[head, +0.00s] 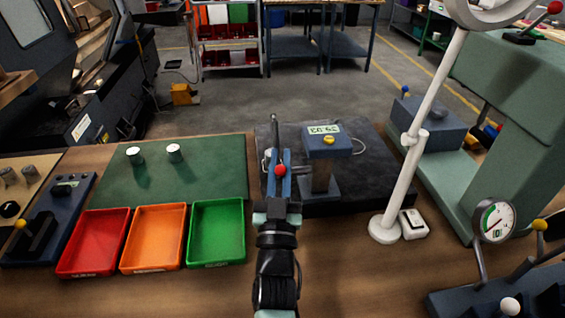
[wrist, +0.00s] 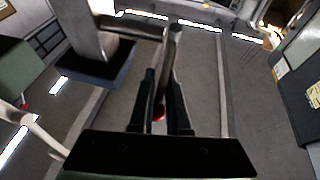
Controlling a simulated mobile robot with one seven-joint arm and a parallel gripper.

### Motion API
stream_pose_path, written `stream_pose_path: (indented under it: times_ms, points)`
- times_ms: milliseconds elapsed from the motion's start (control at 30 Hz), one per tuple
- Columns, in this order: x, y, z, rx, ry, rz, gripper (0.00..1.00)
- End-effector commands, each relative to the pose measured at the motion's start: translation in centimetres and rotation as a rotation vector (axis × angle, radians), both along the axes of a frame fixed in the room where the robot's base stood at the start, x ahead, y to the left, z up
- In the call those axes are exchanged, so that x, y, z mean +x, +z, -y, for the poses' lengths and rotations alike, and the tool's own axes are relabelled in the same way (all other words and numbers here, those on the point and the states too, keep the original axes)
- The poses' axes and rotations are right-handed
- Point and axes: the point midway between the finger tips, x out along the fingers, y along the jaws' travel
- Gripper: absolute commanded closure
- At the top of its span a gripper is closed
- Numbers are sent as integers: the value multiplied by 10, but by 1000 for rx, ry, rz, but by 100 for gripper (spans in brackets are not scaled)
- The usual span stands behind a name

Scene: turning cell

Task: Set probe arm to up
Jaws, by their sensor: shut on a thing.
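The measuring gauge (head: 328,145) stands on a dark slab, with a blue head, a digital readout and a yellow button. Its probe arm (head: 275,132) is a thin grey rod to the left of the head, with a red ball (head: 281,170) near my fingers. My gripper (head: 279,168) has its blue fingers closed about the arm. In the wrist view the rod (wrist: 172,50) runs between the dark fingers of my gripper (wrist: 160,95), and the red ball shows low between them. The fingers hide part of the rod, so I cannot tell its exact angle.
Red (head: 93,243), orange (head: 153,239) and green (head: 216,232) trays lie to the left. Two metal cylinders (head: 174,152) stand on the green mat (head: 215,170). A white lamp post (head: 408,160) and a dial gauge (head: 494,222) stand at right.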

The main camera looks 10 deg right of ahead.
Motion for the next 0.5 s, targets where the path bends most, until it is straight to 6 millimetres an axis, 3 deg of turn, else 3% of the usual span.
stream_pose_path:
  times_ms: [33, 500]
  points:
    - [-6, 23, 7, -7, -23, 70, 100]
    - [-7, 23, 3, -6, -24, 100, 100]
